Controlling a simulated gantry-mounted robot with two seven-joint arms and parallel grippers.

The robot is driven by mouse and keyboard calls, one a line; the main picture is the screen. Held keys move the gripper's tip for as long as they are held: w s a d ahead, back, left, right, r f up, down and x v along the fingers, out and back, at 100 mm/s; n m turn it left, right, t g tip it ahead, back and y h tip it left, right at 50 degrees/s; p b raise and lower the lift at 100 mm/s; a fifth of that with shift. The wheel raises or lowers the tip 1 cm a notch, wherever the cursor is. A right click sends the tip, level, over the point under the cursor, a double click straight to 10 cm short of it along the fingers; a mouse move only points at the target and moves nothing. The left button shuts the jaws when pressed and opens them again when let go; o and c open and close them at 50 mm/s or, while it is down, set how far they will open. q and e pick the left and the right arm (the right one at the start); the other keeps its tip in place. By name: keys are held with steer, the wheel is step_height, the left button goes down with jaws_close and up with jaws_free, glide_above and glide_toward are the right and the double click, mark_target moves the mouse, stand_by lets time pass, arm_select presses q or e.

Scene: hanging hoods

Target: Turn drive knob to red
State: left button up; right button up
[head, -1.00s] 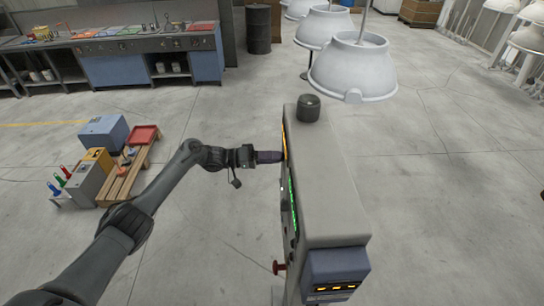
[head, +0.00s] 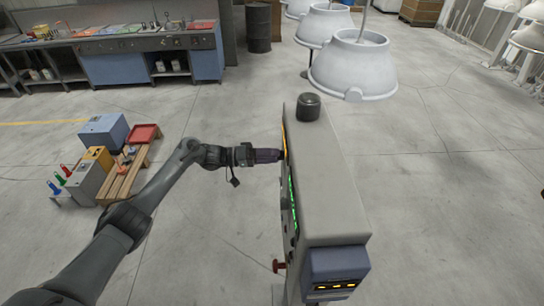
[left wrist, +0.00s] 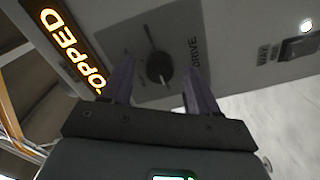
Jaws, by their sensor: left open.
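The drive knob (left wrist: 159,68) is a dark round knob with a light pointer line, on a grey plate lettered DRIVE in the left wrist view. It is on the side face of the grey control cabinet (head: 325,180); in the head view that face is seen edge-on and the knob is hidden. My left gripper (left wrist: 158,88) is open, its two purple fingers on either side of the knob in the picture. I cannot tell if they touch it. In the head view my left gripper (head: 280,155) is at the cabinet's left face. No red mark is readable. My right gripper is not in view.
An amber display (left wrist: 70,45) with the letters "OPPED" is beside the knob plate. A red knob (head: 278,266) sticks out low on the cabinet. A white hood (head: 352,68) hangs behind it. A wooden pallet (head: 124,178) with boxes stands left; open floor lies around.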

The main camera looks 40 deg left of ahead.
arm_select(q)
steer(key=b+v, duration=0.2)
steer(key=v, duration=0.8)
steer(key=shift+s+a, duration=0.1)
steer(key=shift+a, duration=0.05)
